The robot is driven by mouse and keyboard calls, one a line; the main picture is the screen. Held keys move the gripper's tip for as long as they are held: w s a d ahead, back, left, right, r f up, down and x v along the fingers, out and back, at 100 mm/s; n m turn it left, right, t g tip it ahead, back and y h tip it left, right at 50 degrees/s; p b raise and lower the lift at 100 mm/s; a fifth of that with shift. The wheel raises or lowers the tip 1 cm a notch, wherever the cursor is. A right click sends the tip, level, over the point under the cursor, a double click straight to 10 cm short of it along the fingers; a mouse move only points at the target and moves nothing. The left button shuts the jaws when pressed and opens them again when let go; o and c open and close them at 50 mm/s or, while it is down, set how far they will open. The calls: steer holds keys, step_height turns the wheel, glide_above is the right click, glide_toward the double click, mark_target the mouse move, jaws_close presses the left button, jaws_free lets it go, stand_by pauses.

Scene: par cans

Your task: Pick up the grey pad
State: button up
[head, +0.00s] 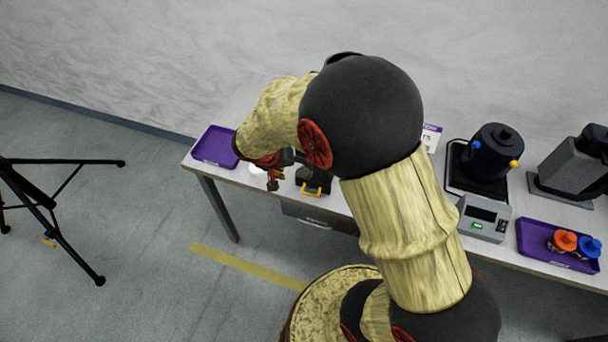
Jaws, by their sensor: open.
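I cannot make out a grey pad for certain; my arm covers much of the table's middle. My gripper (273,184) is small and partly hidden by my arm. It is open, over the table's front edge, right of the left purple tray (213,148). A small white thing (257,170) shows just left of my gripper. I see nothing held in the fingers.
The table (523,207) runs along the wall. On its right stand a dark pot (489,152), a grey device with a display (484,218), a grey machine (568,166) and a purple tray (533,239) with orange and blue knobbed items. A black tripod (45,205) stands left.

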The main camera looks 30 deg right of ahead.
mark_target(302, 173)
steer(key=b+x, duration=0.1)
steer(key=x, duration=0.5)
steer(key=shift+d+f+b, duration=0.2)
steer(key=shift+d+b, duration=0.05)
steer(key=shift+b, duration=0.15)
steer(key=shift+c, duration=0.7)
steer(key=c, duration=0.7)
